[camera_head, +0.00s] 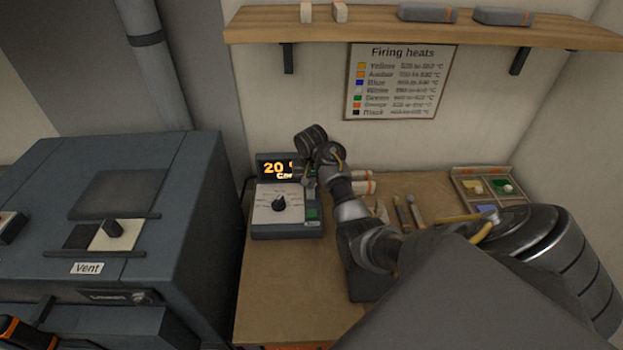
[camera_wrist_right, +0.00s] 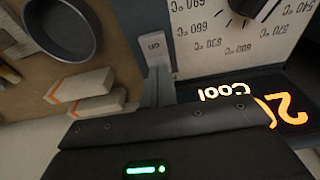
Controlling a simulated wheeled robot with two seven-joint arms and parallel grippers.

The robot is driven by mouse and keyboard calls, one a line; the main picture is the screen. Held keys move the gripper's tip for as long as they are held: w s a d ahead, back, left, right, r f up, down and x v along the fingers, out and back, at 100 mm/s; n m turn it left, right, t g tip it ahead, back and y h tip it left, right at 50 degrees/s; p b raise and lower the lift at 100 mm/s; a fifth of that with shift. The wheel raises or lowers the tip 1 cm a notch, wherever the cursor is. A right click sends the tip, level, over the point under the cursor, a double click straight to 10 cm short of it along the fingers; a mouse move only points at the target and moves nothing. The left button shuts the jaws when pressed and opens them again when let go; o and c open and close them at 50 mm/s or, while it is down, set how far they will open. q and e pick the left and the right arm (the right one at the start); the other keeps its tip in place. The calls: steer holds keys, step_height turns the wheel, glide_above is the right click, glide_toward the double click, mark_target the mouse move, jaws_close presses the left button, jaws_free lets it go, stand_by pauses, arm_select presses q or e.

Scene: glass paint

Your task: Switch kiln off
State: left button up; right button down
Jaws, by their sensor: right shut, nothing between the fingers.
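The kiln (camera_head: 190,215) is a large blue-grey box at the left in the head view. Its controller (camera_head: 262,228) stands on the table to its right, with a black dial (camera_head: 279,203) and a lit display (camera_head: 271,168) reading 20 and a partly covered word. The wrist view shows that word as "Cool" (camera_wrist_right: 223,93), upside down. A green switch part (camera_head: 312,213) is at the controller's right side. An "on" label (camera_wrist_right: 154,45) shows in the wrist view. My right gripper (camera_head: 308,184) is shut and empty at the controller's upper right, close to the switch; contact cannot be told.
A tray with coloured compartments (camera_head: 458,186) stands at the table's back right, with tools (camera_head: 403,213) left of it. White-and-orange sticks (camera_head: 362,187) lie behind my right arm. A shelf (camera_head: 400,28) and a firing chart (camera_head: 398,82) are on the wall. The table's front left (camera_head: 285,290) is clear.

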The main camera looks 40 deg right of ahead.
steer(key=shift+f, duration=0.1)
step_height(320, 180, up, 3)
steer(key=shift+f+p, duration=0.2)
steer(key=shift+p, duration=0.8)
steer(key=shift+r, duration=2.25)
steer(key=shift+s, duration=0.1)
